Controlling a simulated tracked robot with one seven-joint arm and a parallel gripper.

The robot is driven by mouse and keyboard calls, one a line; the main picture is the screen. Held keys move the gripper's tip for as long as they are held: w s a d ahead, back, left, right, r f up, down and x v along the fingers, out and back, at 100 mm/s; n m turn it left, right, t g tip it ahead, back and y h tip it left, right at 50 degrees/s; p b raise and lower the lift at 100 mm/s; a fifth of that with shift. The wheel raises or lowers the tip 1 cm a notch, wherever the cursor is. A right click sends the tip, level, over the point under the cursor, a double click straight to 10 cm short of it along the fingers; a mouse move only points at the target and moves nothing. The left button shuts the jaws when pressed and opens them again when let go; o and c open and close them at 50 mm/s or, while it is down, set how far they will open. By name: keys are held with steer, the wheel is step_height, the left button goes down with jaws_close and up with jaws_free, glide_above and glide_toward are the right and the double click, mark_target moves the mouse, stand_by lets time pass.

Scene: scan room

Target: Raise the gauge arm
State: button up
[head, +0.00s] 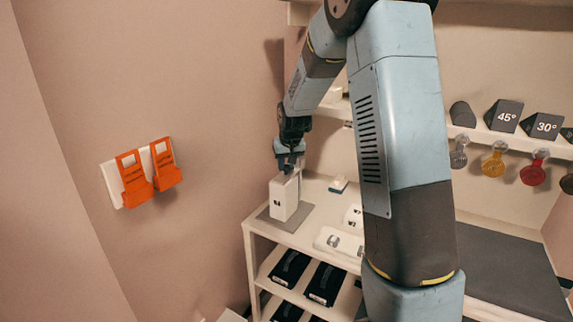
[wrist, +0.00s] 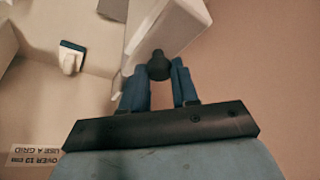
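The gauge is a white block with a dark mark on its front (head: 284,198), standing upright on a grey mat at the left end of the white bench. In the wrist view, a white body (wrist: 165,28) fills the top centre, and a black knob (wrist: 158,66) sticks out from it. My gripper (head: 289,163) is at the top of the block. In the wrist view, my gripper's two blue fingers (wrist: 159,76) stand apart, with the black knob between their tips. Whether they press on the knob is unclear. The gauge arm's hinge cannot be made out.
Orange tags (head: 149,177) hang on the left wall. Black cases (head: 289,268) fill the lower shelf. Angle blocks (head: 504,116) and coloured discs (head: 495,162) are at the right shelf.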

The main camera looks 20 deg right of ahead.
mark_target(287, 167)
jaws_close()
steer(key=shift+w+r, duration=0.1)
steer(key=shift+r, duration=2.65)
steer(key=shift+o, duration=1.5)
jaws_free()
steer(key=shift+r, duration=0.1)
steer(key=shift+o, duration=1.2)
